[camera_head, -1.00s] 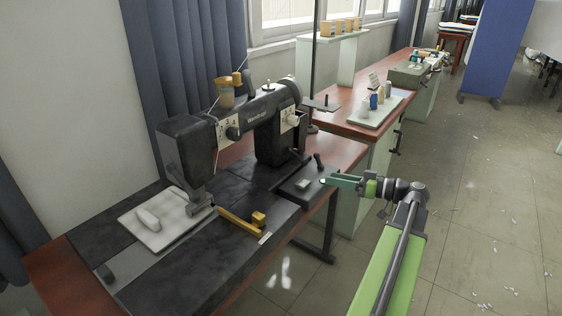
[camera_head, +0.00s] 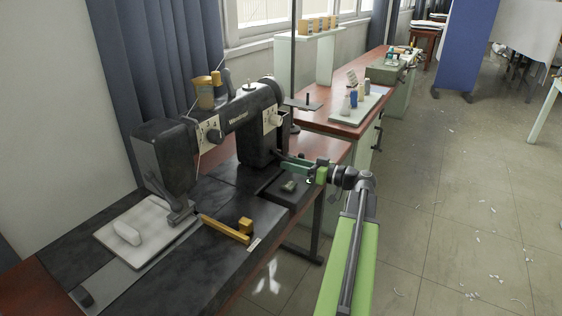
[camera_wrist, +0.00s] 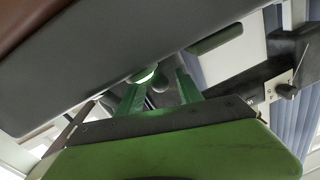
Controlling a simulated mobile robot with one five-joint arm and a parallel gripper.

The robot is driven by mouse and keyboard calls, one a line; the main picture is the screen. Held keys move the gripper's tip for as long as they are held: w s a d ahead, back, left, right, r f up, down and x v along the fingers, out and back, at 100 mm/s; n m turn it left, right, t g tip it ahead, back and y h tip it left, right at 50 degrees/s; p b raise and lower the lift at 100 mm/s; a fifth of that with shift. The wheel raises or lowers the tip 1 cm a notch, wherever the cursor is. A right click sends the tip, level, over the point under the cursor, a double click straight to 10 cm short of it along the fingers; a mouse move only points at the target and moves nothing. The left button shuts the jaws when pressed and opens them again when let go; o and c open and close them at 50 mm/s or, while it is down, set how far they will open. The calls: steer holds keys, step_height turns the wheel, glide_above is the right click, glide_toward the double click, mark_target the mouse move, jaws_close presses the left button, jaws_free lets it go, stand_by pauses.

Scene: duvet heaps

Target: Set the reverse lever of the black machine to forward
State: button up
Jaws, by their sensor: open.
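The black machine (camera_head: 236,120) is a sewing machine on a dark bed, at the left centre of the head view. A low black box (camera_head: 290,189) with a small pale block on top sits at the right end of the bed. My green gripper (camera_head: 286,164) reaches in from the right, just above this box and close to the machine's column. In the wrist view my gripper (camera_wrist: 160,88) is open, its two green fingers apart. A dark rounded shape shows between or behind them. The lever is not clear in the head view; my gripper covers that spot.
A yellow bar with a block (camera_head: 232,228) lies on the bed's front edge. A white pad (camera_head: 140,232) lies at the left. A second bench (camera_head: 335,118) with spools on a tray stands behind.

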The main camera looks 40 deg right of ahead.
mark_target(280, 159)
steer(key=x, duration=0.4)
steer(key=shift+w+a, duration=0.15)
steer(key=shift+w, duration=0.15)
jaws_close()
stand_by(1.1)
